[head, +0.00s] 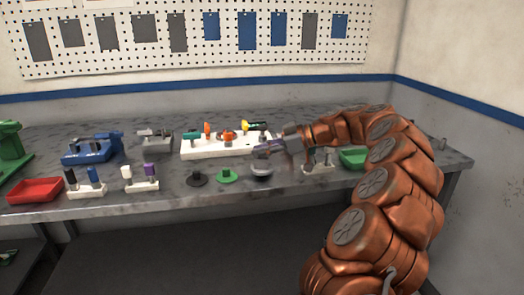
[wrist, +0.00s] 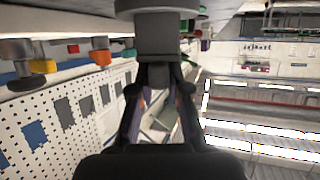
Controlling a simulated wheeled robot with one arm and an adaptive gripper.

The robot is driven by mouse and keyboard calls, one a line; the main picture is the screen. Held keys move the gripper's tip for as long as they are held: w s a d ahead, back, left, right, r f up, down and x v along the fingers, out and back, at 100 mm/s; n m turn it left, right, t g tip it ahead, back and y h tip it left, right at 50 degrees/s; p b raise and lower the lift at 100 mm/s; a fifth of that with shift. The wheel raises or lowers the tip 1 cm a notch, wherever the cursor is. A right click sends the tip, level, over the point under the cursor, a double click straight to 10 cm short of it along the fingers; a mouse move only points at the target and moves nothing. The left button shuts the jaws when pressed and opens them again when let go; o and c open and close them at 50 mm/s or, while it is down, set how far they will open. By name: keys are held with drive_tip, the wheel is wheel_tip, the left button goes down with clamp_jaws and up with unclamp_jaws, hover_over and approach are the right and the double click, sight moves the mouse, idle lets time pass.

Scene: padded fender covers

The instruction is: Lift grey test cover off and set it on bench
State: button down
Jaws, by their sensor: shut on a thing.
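The grey cover, a round disc with a grey stem, is at the front middle of the bench (head: 100,208) in the head view (head: 262,172). It also shows at the top of the wrist view (wrist: 160,40). My gripper (head: 264,152) is above the disc, its fingers shut on the stem. In the wrist view my gripper's two fingers (wrist: 162,72) close in on the stem's end from both sides. I cannot tell whether the disc touches the bench top. The fingers hide part of the stem.
A green cover (head: 229,177) and a black cover (head: 197,179) stand just left. Behind is a white block (head: 240,149) with coloured fittings. A peg holder (head: 318,168) and green tray (head: 352,157) are right, a red tray (head: 36,191) far left.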

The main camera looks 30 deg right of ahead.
drive_tip(key=shift+f+b, duration=0.25)
drive_tip(key=shift+b, duration=0.1)
idle(0.3)
drive_tip(key=c, duration=1.1)
unclamp_jaws()
drive_tip(key=shift+o, duration=0.2)
drive_tip(key=v, duration=1.2)
drive_tip(key=shift+a, duration=0.1)
